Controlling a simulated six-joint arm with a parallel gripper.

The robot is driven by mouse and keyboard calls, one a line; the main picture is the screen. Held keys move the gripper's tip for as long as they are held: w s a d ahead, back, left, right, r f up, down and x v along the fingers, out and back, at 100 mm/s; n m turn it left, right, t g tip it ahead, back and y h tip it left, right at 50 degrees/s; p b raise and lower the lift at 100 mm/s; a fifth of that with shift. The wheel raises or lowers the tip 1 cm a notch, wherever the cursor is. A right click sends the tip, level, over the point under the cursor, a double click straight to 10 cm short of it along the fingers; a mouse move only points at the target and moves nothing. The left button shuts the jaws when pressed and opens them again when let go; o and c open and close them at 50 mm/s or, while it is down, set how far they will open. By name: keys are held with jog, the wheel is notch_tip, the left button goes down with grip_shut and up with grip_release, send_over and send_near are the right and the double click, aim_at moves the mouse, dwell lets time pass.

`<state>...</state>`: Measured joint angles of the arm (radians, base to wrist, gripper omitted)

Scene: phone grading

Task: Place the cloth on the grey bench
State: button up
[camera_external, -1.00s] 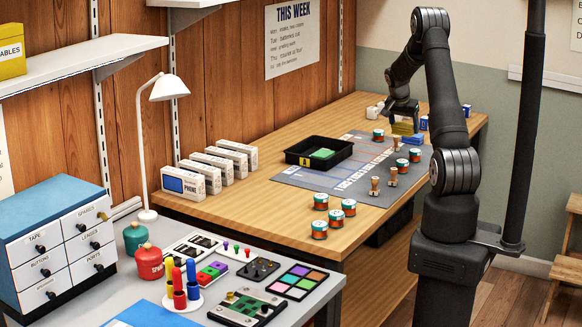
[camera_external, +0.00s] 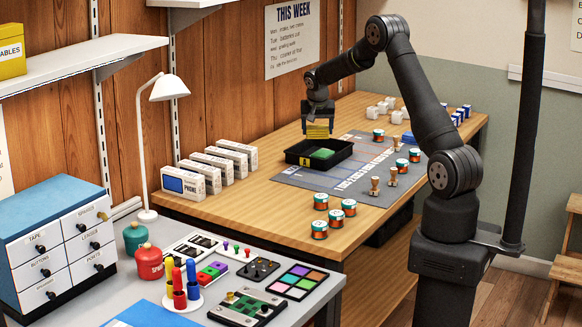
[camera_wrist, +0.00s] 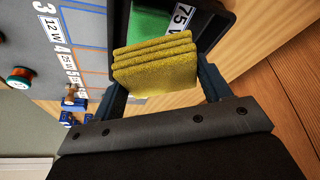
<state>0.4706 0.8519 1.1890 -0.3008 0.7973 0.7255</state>
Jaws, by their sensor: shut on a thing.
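The yellow cloth (camera_external: 318,131), folded in layers, is held between the fingers of my gripper (camera_external: 318,122). The cloth also shows in the wrist view (camera_wrist: 155,63), with a finger of my gripper (camera_wrist: 160,80) on each side. It hangs in the air over the back edge of the black tray (camera_external: 338,150) on the wooden bench. The grey bench (camera_external: 300,304) is at the front left of the external view, well away from my gripper.
A green folded piece (camera_external: 322,153) lies in the black tray. White phone boxes (camera_external: 205,170) stand between the tray and the lamp (camera_external: 150,130). Several round tins (camera_external: 320,229) stand near the wooden bench's edge. The grey bench carries jars, tools and a colour palette (camera_external: 297,281).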

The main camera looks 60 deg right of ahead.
jog(key=w+a+n, duration=0.2)
jog(key=w+a, duration=0.3)
jog(key=a, duration=0.9)
jog(key=w+a+n+t+y, duration=0.1)
jog(key=w+a+n, duration=0.2)
jog(key=a, duration=1.2)
jog(key=w+a+f+n+t+y, duration=0.1)
jog(key=w+a+n, duration=0.2)
jog(key=w+a, duration=0.4)
jog(key=shift+w+a, duration=0.2)
jog(key=shift+a, duration=1.65)
jog(key=shift+w+a, duration=0.2)
jog(key=shift+a, duration=1.6)
jog(key=s+a+n+y, duration=0.1)
jog(key=a+n, duration=0.1)
jog(key=a, duration=0.9)
jog(key=s+a+n+y, duration=0.1)
jog(key=s+a+n, duration=0.1)
jog(key=a, duration=1)
jog(key=n+y, duration=0.2)
jog(key=n, duration=0.2)
send_over(108, 300)
jog(key=s, duration=0.1)
jog(key=f, duration=0.8)
jog(key=shift+s+d+f, duration=0.2)
jog(key=shift+d, duration=0.1)
jog(key=shift+f, duration=2)
jog(key=shift+f, duration=0.2)
jog(key=o, duration=0.9)
jog(key=shift+o, duration=0.2)
